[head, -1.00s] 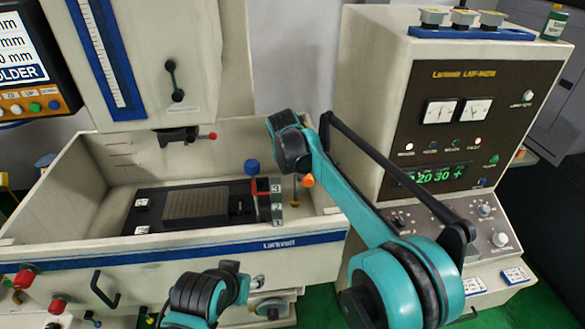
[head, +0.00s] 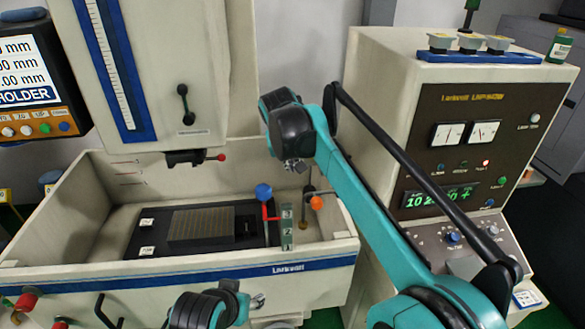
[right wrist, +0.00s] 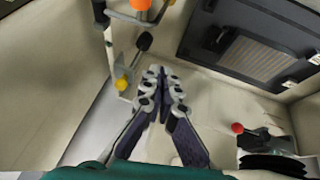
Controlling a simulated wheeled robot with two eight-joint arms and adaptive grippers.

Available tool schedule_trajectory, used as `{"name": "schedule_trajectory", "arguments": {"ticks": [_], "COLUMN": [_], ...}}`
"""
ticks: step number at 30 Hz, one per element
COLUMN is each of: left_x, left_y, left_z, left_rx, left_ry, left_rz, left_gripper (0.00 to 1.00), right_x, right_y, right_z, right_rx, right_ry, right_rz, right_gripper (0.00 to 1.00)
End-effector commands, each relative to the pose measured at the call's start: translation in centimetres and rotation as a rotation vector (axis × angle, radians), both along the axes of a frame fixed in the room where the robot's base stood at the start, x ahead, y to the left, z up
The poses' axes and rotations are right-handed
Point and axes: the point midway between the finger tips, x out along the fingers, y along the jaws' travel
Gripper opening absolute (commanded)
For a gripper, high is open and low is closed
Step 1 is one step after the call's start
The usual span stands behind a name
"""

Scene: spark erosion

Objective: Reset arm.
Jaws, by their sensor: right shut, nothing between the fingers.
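My right gripper (head: 295,165) is in front of the machine's tank, above its right part. In the right wrist view its two fingers (right wrist: 163,75) are together with nothing between them. My left gripper (head: 257,301) is low in the head view, in front of the tank's front wall; it is small and partly hidden by its own wrist, so its jaws cannot be read.
The open tank (head: 320,251) holds a dark work plate (head: 160,236). Blue (head: 263,192) and orange (head: 316,202) ball knobs stand at its right. A red-tipped lever (head: 222,157) hangs under the machine head. The control cabinet (head: 385,75) stands right, behind my right arm.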

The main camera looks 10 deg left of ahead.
Motion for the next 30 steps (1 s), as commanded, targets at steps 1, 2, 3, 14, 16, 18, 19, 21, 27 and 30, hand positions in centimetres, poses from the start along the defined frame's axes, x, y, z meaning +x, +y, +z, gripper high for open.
{"name": "schedule_trajectory", "arguments": {"ticks": [1, 2, 3, 14, 16, 18, 19, 21, 27, 30], "left_x": [0.0, 0.0, 0.0, 0.0, 0.0, 0.0, 0.0, 0.0, 0.0, 0.0], "left_y": [0.0, 0.0, 0.0, 0.0, 0.0, 0.0, 0.0, 0.0, 0.0, 0.0], "left_z": [0.0, 0.0, 0.0, 0.0, 0.0, 0.0, 0.0, 0.0, 0.0, 0.0], "left_rx": [0.000, 0.000, 0.000, 0.000, 0.000, 0.000, 0.000, 0.000, 0.000, 0.000], "left_ry": [0.000, 0.000, 0.000, 0.000, 0.000, 0.000, 0.000, 0.000, 0.000, 0.000], "left_rz": [0.000, 0.000, 0.000, 0.000, 0.000, 0.000, 0.000, 0.000, 0.000, 0.000], "left_gripper": [0.51, 0.51, 0.51, 0.51, 0.51, 0.51, 0.51, 0.51, 0.51, 0.51], "right_x": [0.0, 0.0, 0.0, -3.6, -5.8, -8.3, -9.4, -12.1, -20.1, -23.3], "right_y": [0.0, 0.0, -0.1, -8.1, -11.6, -14.8, -16.1, -18.9, -25.1, -26.9], "right_z": [0.0, 0.0, 0.0, 0.5, 0.1, -0.6, -1.0, -2.2, -7.2, -9.8], "right_rx": [0.000, 0.000, 0.000, 0.040, 0.058, 0.077, 0.085, 0.103, 0.147, 0.163], "right_ry": [0.000, 0.000, 0.000, -0.007, -0.013, -0.021, -0.024, -0.035, -0.068, -0.084], "right_rz": [0.000, -0.001, -0.001, -0.056, -0.081, -0.106, -0.116, -0.141, -0.209, -0.237], "right_gripper": [0.00, 0.00, 0.00, 0.00, 0.00, 0.00, 0.00, 0.00, 0.00, 0.00]}}
